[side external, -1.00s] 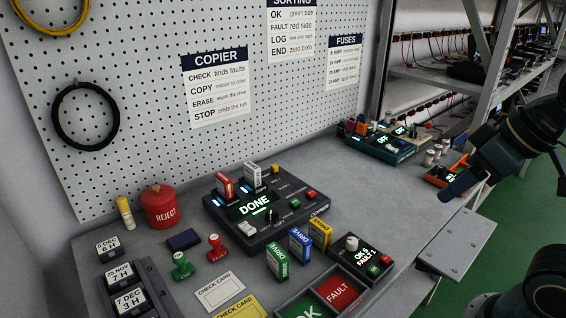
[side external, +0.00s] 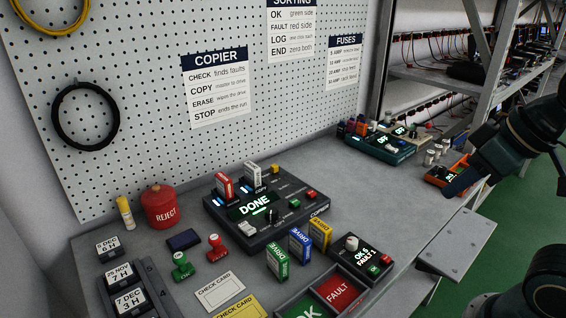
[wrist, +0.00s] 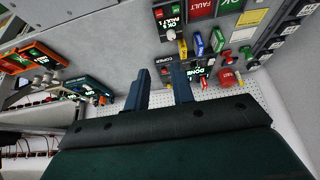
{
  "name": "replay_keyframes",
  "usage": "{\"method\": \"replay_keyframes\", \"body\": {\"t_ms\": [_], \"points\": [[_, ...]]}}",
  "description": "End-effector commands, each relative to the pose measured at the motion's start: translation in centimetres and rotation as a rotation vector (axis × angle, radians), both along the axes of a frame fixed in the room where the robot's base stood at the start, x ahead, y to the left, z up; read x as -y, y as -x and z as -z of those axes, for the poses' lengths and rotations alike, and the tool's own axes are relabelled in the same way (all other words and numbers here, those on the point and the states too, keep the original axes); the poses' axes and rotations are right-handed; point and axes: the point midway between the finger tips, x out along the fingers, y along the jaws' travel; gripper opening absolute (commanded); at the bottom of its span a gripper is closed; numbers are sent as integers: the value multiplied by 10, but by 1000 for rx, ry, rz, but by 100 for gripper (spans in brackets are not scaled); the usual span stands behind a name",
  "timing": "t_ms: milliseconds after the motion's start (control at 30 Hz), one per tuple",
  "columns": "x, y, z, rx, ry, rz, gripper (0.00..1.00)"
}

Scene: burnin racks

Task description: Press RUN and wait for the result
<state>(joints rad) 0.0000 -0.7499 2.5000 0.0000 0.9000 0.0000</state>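The black copier (side external: 292,217) stands on the bench in the middle of the side view, and its screen (side external: 254,206) reads DONE. A red and a white drive stand upright in its back slots. A green button (side external: 296,203) and a red button (side external: 310,195) are on its top; their labels are too small to read, and I cannot make out a RUN label. My gripper (side external: 462,182) hangs at the right, far from the copier. In the wrist view its two fingers (wrist: 160,82) are apart with nothing between them, so it is open.
A counter box (side external: 366,254) reads OK 5, FAULT 1 beside the OK/FAULT tray (side external: 318,278). Three drives, stamps, cards and a red reject can (side external: 162,208) stand nearby. The bench between is clear.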

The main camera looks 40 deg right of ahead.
Motion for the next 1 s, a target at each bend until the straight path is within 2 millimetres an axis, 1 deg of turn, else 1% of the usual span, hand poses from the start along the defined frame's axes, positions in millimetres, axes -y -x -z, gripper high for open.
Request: {"method": "replay_keyframes", "body": {"t_ms": [33, 100, 133, 1000], "points": [[0, 0, 0, 0, 0, 0, 14], [0, 0, 0, 0, 0, 0, 1], [0, 0, 0, 0, 0, 0, 0], [0, 0, 0, 0, 0, 0, 0]]}}
